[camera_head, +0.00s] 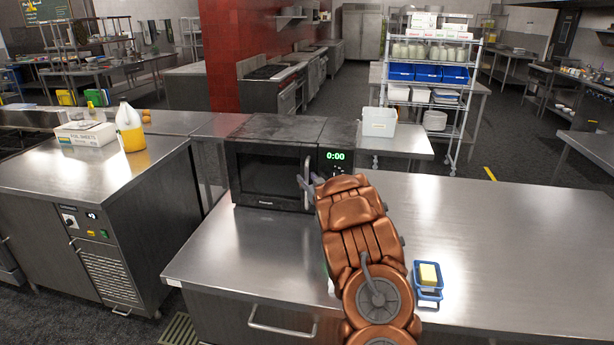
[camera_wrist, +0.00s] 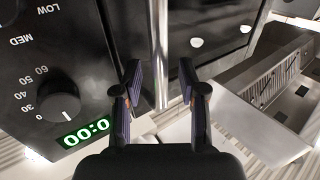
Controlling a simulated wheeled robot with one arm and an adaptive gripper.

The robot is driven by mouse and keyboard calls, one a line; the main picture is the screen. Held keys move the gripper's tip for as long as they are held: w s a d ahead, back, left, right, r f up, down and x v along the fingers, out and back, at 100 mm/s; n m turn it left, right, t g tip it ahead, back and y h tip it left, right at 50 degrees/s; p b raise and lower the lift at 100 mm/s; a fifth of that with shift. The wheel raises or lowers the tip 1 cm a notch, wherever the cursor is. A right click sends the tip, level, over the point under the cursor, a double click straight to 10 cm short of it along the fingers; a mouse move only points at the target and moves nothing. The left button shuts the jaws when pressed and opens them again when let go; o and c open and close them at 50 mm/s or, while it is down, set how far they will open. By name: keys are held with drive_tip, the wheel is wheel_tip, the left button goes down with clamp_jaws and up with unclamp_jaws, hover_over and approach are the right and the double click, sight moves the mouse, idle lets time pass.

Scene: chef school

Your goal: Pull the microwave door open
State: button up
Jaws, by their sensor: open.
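The black microwave (camera_head: 265,172) stands on the steel counter, its door shut and its green display (camera_head: 335,156) reading 0:00. My gripper (camera_head: 307,182) is in front of the door's right edge, by the handle. In the wrist view the picture is turned over: the silver handle bar (camera_wrist: 162,45) runs down between the two open fingers of my gripper (camera_wrist: 160,82), with gaps on both sides. The dark door (camera_wrist: 215,35) is to the right of the bar and the panel with its dial (camera_wrist: 62,105) to the left. My arm hides part of the microwave's right side.
A separate steel unit (camera_head: 90,165) with a yellow-filled jug (camera_head: 131,128) stands left, across a gap.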

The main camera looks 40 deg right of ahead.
drive_tip(key=shift+w+d, duration=0.2)
drive_tip(key=shift+w, duration=0.45)
drive_tip(key=shift+c, duration=0.3)
clamp_jaws()
